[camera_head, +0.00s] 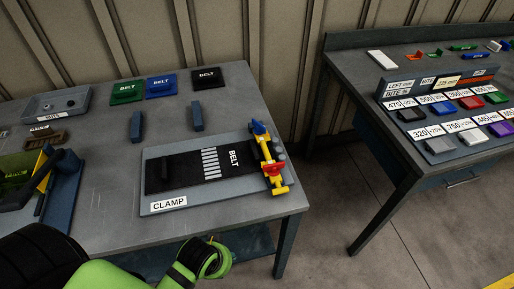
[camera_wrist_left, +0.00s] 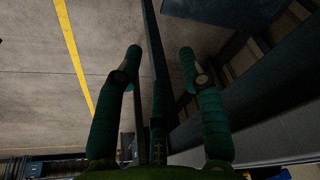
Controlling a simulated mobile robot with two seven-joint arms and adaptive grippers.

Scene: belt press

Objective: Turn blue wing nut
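The blue wing nut (camera_head: 259,128) sits at the far end of the yellow clamp bar (camera_head: 267,157). A red wing nut (camera_head: 272,170) sits near the bar's near end. The bar lies across the right end of the black belt (camera_head: 188,168) on the grey clamp plate (camera_head: 222,196). My left gripper (camera_head: 207,257) is low, in front of the table's front edge, well apart from the blue wing nut. In the left wrist view, its two green fingers (camera_wrist_left: 161,52) are spread with nothing gripped; floor and table structure show beyond them. My right gripper is not visible.
Two blue blocks (camera_head: 136,126) stand behind the plate. Green, blue and black belt packs (camera_head: 161,86) lie at the back. A second table (camera_head: 352,72) with labelled blocks stands right, across a floor gap.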

